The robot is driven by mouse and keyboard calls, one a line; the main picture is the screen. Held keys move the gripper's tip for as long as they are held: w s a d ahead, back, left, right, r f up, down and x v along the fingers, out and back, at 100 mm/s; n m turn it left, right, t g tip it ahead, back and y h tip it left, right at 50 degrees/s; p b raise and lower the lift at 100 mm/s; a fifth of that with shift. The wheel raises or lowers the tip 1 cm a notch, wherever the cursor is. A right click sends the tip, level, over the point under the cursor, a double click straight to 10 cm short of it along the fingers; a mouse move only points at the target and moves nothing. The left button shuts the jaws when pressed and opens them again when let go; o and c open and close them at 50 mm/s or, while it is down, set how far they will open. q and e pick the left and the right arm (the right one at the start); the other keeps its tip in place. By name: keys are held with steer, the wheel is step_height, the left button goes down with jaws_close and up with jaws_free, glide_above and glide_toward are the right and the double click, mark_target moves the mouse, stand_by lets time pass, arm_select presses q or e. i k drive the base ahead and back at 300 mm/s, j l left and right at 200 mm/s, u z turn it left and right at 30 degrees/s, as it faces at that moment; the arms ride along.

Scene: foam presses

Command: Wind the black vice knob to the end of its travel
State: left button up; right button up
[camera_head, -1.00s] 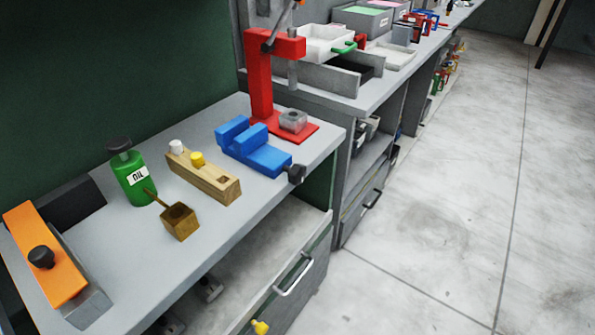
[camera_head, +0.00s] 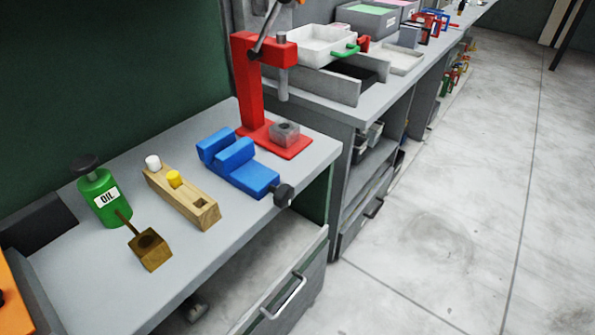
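The blue vice (camera_head: 240,165) sits on the grey workbench, near its right front edge. Its two blue jaws stand at the back left, with a narrow gap between them. The black vice knob (camera_head: 284,195) is at the vice's front right end, at the bench's front edge. Nothing touches it. Neither of my grippers shows in the head view.
A red press (camera_head: 249,90) stands right behind the vice. Open floor (camera_head: 440,230) lies to the right.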

mark_target(283, 196)
steer(key=i+l, duration=0.45)
steer(key=i+u, duration=0.1)
steer(key=u, duration=1)
